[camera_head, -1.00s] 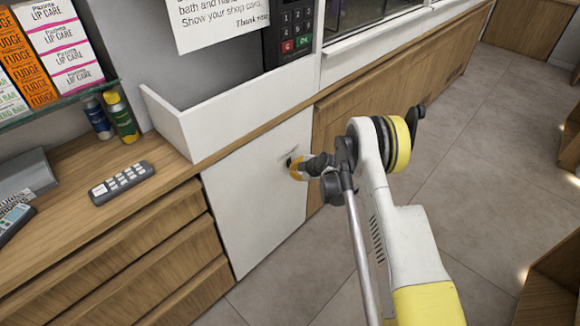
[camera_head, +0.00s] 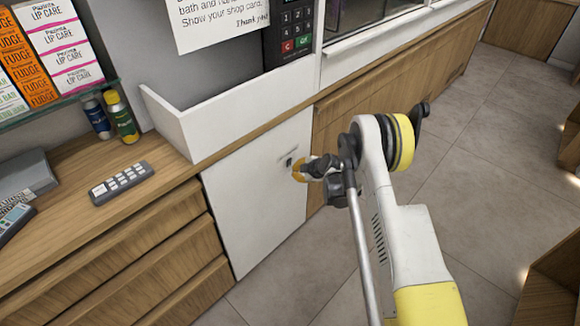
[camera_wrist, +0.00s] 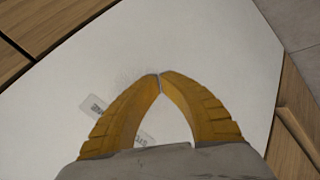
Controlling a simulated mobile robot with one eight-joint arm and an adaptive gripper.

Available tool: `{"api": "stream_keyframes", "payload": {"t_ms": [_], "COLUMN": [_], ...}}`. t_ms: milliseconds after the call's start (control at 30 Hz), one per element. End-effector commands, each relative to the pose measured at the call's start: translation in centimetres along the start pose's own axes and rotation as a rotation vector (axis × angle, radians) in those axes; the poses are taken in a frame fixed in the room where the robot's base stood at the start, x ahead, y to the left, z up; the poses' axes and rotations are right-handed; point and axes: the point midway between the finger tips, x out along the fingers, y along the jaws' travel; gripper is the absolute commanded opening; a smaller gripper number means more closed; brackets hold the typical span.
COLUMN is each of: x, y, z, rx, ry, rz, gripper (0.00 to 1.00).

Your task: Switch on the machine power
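The machine shows as a white front panel (camera_head: 245,215) set into the wooden counter, and it fills most of the wrist view (camera_wrist: 215,50). A small dark switch-like part (camera_head: 289,161) sits high on the panel, with a faint marking beside it. Its setting is too small to tell. My gripper (camera_head: 296,173) is just right of and below this part, close to the panel; contact cannot be told. In the wrist view its yellow fingers (camera_wrist: 160,75) meet at the tips with nothing between them. A small printed label (camera_wrist: 95,106) shows left of the fingers; another (camera_wrist: 143,139) is partly hidden.
A white open tray (camera_head: 225,120) and a card keypad (camera_head: 292,30) are above the panel. A remote (camera_head: 121,183) and two small bottles (camera_head: 122,117) are on the wooden counter at left. Tiled floor (camera_head: 500,150) is clear at right.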

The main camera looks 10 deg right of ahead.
Motion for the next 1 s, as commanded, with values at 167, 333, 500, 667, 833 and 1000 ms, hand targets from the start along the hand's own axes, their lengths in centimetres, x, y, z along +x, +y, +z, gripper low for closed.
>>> {"api": "stream_keyframes", "payload": {"t_ms": [167, 333, 500, 667, 833, 1000], "x": [0.0, -0.5, -1.8, -3.0, -3.9, -4.0], "y": [0.0, -0.2, -0.9, -1.6, -2.1, -2.1], "z": [0.0, 0.3, 1.0, 1.7, 2.2, 2.2], "rx": [0.0, 0.001, 0.003, 0.002, 0.001, 0.0], "ry": [0.0, -0.001, -0.001, 0.0, 0.0, 0.0], "rz": [0.0, 0.0, 0.001, 0.001, 0.0, 0.0], "gripper": [0.0, 0.0, 0.0, 0.0, 0.0, 0.0]}}
